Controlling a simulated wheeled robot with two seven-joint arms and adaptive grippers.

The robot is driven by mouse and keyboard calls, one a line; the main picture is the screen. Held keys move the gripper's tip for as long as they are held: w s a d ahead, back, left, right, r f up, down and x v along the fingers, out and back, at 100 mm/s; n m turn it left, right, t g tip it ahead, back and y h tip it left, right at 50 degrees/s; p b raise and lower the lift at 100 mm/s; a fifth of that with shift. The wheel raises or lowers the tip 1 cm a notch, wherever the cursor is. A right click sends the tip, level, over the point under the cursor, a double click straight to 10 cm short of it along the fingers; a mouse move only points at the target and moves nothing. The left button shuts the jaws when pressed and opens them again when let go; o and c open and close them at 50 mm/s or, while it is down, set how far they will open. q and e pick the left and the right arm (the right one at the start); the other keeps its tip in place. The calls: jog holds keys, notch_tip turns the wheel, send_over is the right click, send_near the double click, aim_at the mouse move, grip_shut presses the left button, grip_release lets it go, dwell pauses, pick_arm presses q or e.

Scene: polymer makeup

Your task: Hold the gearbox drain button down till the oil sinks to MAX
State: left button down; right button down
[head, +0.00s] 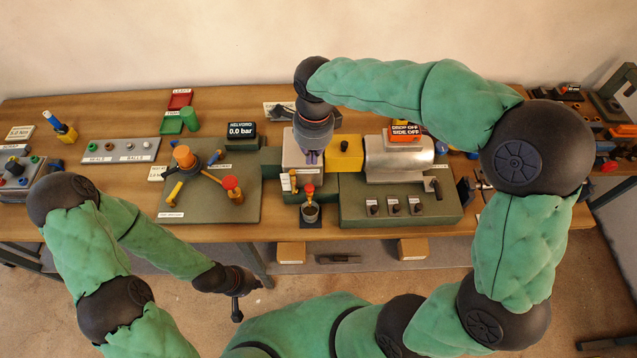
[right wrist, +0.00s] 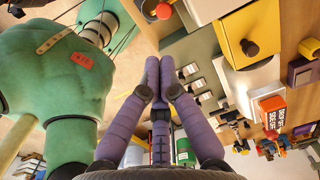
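The grey gearbox housing (head: 292,148) stands mid-bench, partly hidden by my right arm. A narrow yellowish gauge (head: 293,183) with small labels is on its front; the oil level and any MAX mark are too small to read. A red knob (head: 309,189) sits above a small cup (head: 310,212). I cannot tell which part is the drain button. My right gripper (head: 311,157) points down over the housing, its purple fingertips together and empty in the right wrist view (right wrist: 159,72); contact cannot be told. My left gripper (head: 237,312) hangs low in front of the bench.
A yellow box (head: 345,158) with a black knob is right of the housing, beside a silver cylinder (head: 398,158) on a green base. A green plate (head: 236,207) with an orange-topped hub is left. My arms cross the front; cardboard boxes (head: 291,252) lie below the bench.

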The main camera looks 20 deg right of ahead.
jog(key=b, duration=0.2)
send_near(311, 191)
jog(key=f, duration=0.7)
jog(key=shift+w+a, duration=0.15)
jog(key=shift+w, duration=0.15)
jog(key=shift+f, duration=0.1)
notch_tip(311, 191, down, 2)
jog(key=shift+f+b, duration=0.1)
jog(key=shift+b, duration=0.9)
jog(key=shift+s, duration=0.1)
dwell(0.5)
